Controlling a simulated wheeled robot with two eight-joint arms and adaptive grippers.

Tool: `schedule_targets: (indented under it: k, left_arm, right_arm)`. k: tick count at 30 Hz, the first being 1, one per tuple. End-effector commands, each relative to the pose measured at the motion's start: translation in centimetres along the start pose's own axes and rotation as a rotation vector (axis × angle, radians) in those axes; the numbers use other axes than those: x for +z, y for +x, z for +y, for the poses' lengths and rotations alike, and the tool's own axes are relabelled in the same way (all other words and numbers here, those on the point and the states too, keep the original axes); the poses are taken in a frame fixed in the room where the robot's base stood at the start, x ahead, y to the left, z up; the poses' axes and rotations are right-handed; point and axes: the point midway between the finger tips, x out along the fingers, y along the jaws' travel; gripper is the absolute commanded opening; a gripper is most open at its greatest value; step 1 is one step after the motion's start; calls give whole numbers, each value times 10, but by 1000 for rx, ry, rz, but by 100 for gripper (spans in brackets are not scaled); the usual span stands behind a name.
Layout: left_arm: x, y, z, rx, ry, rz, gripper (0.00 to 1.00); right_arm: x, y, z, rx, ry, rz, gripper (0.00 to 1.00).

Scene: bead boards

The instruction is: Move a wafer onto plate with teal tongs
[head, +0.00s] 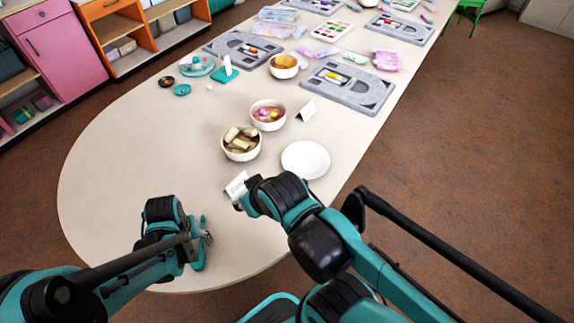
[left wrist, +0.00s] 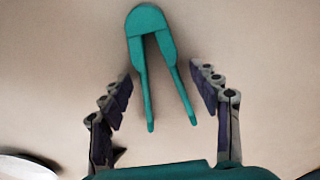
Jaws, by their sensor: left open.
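The teal tongs (left wrist: 150,35) lie on the table between the spread fingers of my open left gripper (left wrist: 164,100), legs pointing toward the palm; the fingers look clear of them. In the head view my left gripper (head: 207,238) is low near the table's front, with a bit of the tongs (head: 203,221) showing beside it. Pale wafers (head: 233,134) are in a white bowl (head: 241,155). The empty white plate (head: 305,160) is to the right of that bowl. My right gripper (head: 240,204) is by a small white card, its fingers mostly hidden by its arm.
A bowl of colourful pieces (head: 268,124) and a bowl with orange contents (head: 284,72) stand farther back. A white card (head: 236,186) stands near my right gripper. Grey boards (head: 372,102) and small teal items (head: 182,90) lie beyond. The table's left part is clear.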

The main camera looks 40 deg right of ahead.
Motion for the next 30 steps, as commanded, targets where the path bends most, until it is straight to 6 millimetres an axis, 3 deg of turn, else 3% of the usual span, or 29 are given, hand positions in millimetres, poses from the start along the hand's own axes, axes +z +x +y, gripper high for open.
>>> schedule_targets:
  k: [10,13,14,23,30]
  left_arm:
    - [0,3,0,0,0,0,62]
    - [0,3,0,0,0,0,36]
    - [0,3,0,0,0,0,32]
    - [0,0,0,0,0,0,32]
    - [-3,-32,0,0,0,0,32]
  right_arm:
    - [1,2,0,0,0,0,40]
    - [1,2,0,0,0,0,40]
    - [1,2,0,0,0,0,40]
    - [0,0,0,0,0,0,40]
    - [-15,-21,0,0,0,0,40]
